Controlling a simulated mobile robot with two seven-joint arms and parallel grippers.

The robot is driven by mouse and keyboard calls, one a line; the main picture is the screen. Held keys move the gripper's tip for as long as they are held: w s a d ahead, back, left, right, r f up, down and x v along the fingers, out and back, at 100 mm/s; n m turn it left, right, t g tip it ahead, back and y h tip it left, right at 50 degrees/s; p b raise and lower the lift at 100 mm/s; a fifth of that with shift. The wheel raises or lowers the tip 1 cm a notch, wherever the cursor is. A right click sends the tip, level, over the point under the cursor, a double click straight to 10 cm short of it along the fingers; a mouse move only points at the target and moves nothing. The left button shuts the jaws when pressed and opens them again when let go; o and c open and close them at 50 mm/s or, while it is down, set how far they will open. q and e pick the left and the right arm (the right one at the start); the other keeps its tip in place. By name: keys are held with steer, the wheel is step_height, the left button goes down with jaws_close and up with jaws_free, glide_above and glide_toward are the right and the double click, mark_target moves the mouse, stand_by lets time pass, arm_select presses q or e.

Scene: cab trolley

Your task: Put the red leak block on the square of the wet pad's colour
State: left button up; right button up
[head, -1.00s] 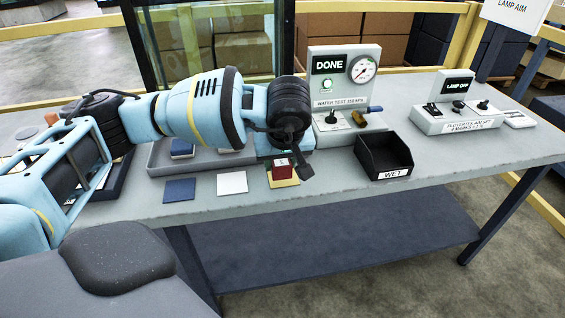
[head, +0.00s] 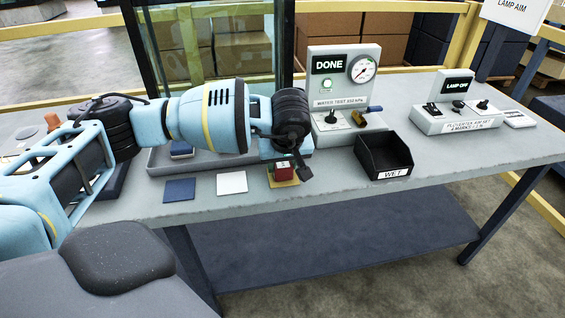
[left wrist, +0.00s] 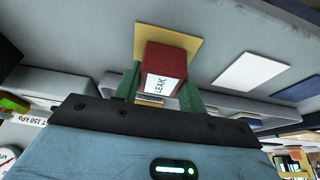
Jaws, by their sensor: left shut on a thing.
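The red leak block (head: 285,173) is held by my left gripper (head: 293,160), which is shut on it. The block is over the yellow square (head: 291,183), touching it or just above; I cannot tell which. In the left wrist view the red block (left wrist: 165,66), with its LEAK label, sits between the green fingers of the left gripper (left wrist: 160,88), against the yellow square (left wrist: 150,38). The white square (head: 232,182) and blue square (head: 179,190) lie to the left. The black bin marked WET (head: 384,170) stands to the right; no pad shows in it. My right gripper is not in view.
A grey tray (head: 157,162) with a blue pad (head: 181,149) lies behind the squares, partly hidden by my arm.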

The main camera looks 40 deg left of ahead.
arm_select(q)
steer(key=shift+f, duration=0.1)
steer(key=o, duration=1)
steer(key=shift+r, duration=0.25)
steer(key=v, duration=1.2)
steer(key=shift+f+p, duration=0.1)
steer(key=shift+p, duration=0.3)
